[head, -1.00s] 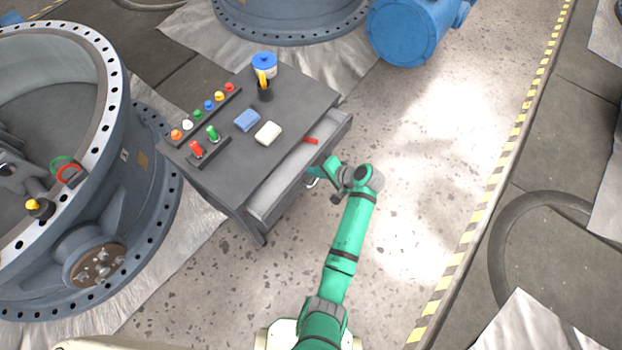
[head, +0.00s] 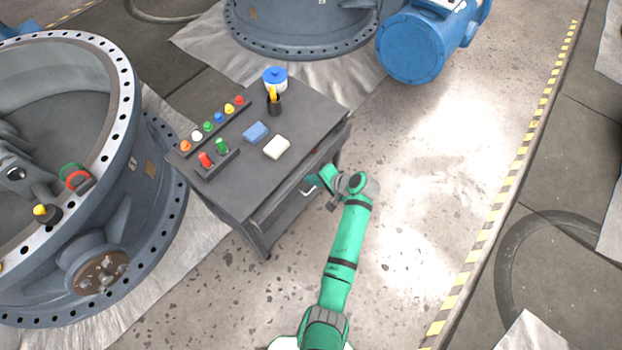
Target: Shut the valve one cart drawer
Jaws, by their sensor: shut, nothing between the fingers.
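The valve one cart (head: 225,183) is a dark grey cart with a flat top, left of my arm. Its drawer (head: 285,202) faces my arm and looks almost fully pushed in. Only a thin slit with a trace of red shows along its top edge. A pale handle (head: 310,190) shows on the drawer front. My gripper (head: 318,184) is at the drawer front beside the handle, shut and empty. My green wrist partly hides it, and I cannot tell whether it touches the front.
A large valve body (head: 140,190) stands left. Floor to the right is clear up to the striped line.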

